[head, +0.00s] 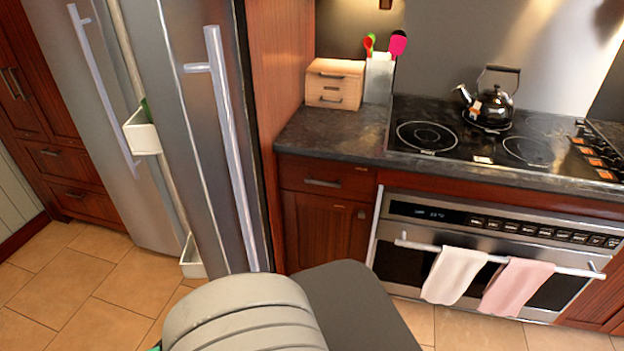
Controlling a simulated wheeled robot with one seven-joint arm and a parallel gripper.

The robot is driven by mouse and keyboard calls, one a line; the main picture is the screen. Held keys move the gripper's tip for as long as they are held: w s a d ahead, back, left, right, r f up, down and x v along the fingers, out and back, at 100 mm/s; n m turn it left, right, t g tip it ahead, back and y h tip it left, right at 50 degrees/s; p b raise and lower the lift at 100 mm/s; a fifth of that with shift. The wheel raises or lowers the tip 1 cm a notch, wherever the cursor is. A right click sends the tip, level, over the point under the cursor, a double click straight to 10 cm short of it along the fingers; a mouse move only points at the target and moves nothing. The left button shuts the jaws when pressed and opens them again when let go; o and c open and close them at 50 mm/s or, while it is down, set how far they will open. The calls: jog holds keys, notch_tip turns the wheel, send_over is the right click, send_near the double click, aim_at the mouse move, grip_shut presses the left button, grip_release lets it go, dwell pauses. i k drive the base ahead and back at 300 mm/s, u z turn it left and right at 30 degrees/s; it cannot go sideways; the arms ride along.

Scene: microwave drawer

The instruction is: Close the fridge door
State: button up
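The steel fridge stands at the left of the head view. My gripper is not in view. A grey rounded part of my own body shows at the bottom middle. The fridge inside is mostly hidden.
A dark counter (335,140) with a wooden drawer box (334,84) and utensil holder (379,78) stands right of the fridge. A kettle (491,103) sits on the stove. Towels (454,275) hang on the oven handle. Tiled floor (60,285) is clear at lower left.

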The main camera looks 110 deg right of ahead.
aim_at(185, 53)
jog(key=k, duration=0.8)
jog(key=z, duration=2.15)
jog(key=k, duration=1.25)
jog(key=u, duration=0.95)
jog(key=i, duration=1.1)
jog(key=z, duration=0.65)
